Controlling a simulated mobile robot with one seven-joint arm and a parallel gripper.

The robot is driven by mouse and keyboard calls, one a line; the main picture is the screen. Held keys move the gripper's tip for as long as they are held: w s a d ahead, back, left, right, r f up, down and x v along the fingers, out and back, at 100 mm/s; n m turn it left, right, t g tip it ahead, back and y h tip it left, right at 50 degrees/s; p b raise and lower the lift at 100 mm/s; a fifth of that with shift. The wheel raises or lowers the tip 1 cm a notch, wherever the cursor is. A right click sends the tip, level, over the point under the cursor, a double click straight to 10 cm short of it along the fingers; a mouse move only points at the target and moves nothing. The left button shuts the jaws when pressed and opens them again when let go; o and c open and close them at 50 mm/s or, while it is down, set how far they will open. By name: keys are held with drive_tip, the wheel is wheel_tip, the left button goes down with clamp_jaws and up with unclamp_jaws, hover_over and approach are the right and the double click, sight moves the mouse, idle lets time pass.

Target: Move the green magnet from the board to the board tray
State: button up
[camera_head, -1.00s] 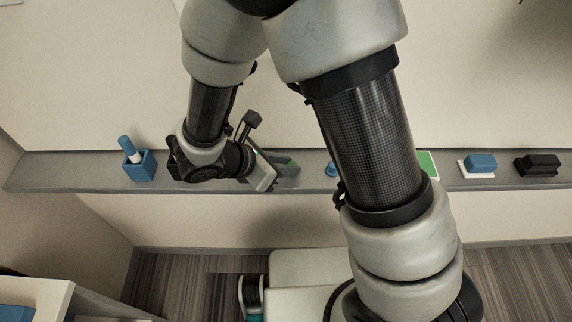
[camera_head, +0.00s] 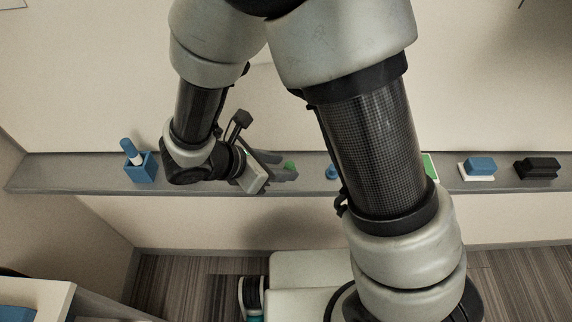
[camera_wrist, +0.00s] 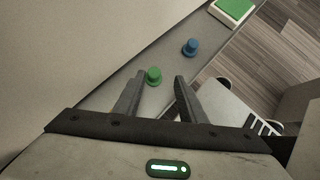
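The green magnet (camera_wrist: 153,75) stands on the grey board tray (camera_wrist: 118,84) in the wrist view. It is just beyond and between the fingertips of my gripper (camera_wrist: 157,82), with a visible gap to each finger. In the head view the green magnet (camera_head: 290,165) shows on the tray (camera_head: 80,174) at the fingertips of my gripper (camera_head: 282,168). My gripper is open and empty.
A blue magnet (camera_wrist: 190,47) and a green-topped block (camera_wrist: 233,10) stand farther along the tray. A blue cup (camera_head: 142,168) is at the left. A blue eraser (camera_head: 481,163) and a black eraser (camera_head: 538,166) are at the right.

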drive_tip(key=v, duration=0.9)
drive_tip(key=s+d+r+m+y, duration=0.2)
drive_tip(key=d+r+m, duration=0.6)
drive_tip(key=m, duration=0.4)
drive_tip(key=s+d+r+m+y, duration=0.3)
drive_tip(key=d+r+m+y, duration=0.2)
drive_tip(key=d+r+m, duration=0.4)
drive_tip(key=d+m+p, duration=0.1)
drive_tip(key=d+m, duration=0.1)
drive_tip(key=m, duration=0.2)
